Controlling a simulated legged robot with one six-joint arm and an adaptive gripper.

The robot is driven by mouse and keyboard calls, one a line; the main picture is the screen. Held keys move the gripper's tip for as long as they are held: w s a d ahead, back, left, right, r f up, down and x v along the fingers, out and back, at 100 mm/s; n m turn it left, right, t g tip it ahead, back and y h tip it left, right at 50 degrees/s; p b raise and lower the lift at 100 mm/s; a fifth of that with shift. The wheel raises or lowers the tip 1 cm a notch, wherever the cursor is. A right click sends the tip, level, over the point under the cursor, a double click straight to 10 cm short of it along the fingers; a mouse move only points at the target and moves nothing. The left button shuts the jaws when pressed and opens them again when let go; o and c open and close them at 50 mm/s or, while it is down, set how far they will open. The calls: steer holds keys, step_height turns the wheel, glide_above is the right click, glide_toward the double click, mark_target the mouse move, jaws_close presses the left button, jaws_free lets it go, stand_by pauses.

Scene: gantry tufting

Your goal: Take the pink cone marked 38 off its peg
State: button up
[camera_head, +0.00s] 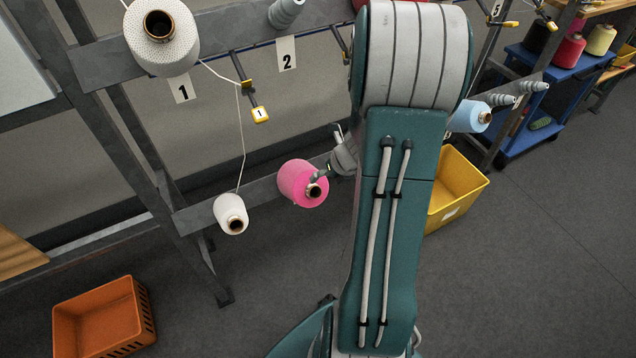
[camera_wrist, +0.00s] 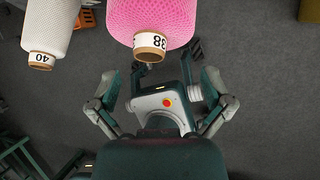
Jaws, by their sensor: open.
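The pink cone (camera_head: 296,178) sits on the lower rail in the head view, its tube end facing out. It is large at the top of the wrist view (camera_wrist: 158,15), where its tube shows the mark 38. The peg is hidden inside it. My gripper (camera_wrist: 160,85) is open, its fingers spread left and right below the tube end in that view, with nothing between them. In the head view, my gripper (camera_head: 324,174) is at the cone's right side, partly hidden by my arm; I cannot tell whether it touches.
A white cone (camera_head: 230,207), marked 40 in the wrist view (camera_wrist: 53,25), hangs left of the pink one. A larger white cone (camera_head: 150,45) is above. A blue cone (camera_head: 466,118) and yellow bin (camera_head: 456,190) are right of my arm. An orange crate (camera_head: 100,320) stands lower left.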

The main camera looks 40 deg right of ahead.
mark_target(318, 185)
steer(key=a+f, duration=0.1)
steer(key=w+f, duration=0.1)
steer(key=w+a+f, duration=0.1)
steer(key=f, duration=0.1)
steer(key=shift+w+a, duration=0.1)
steer(key=shift+a, duration=0.2)
steer(key=shift+w+f, duration=0.15)
steer(key=shift+f, duration=0.15)
steer(key=shift+w+d+f, duration=0.1)
steer(key=shift+d+f, duration=0.2)
steer(key=shift+d, duration=0.35)
steer(key=shift+a+r, duration=0.1)
steer(key=shift+a, duration=0.35)
jaws_close()
steer(key=c, duration=1)
jaws_free()
jaws_close()
steer(key=shift+d, duration=0.15)
steer(key=shift+s+r, duration=0.45)
steer(key=shift+s, duration=0.05)
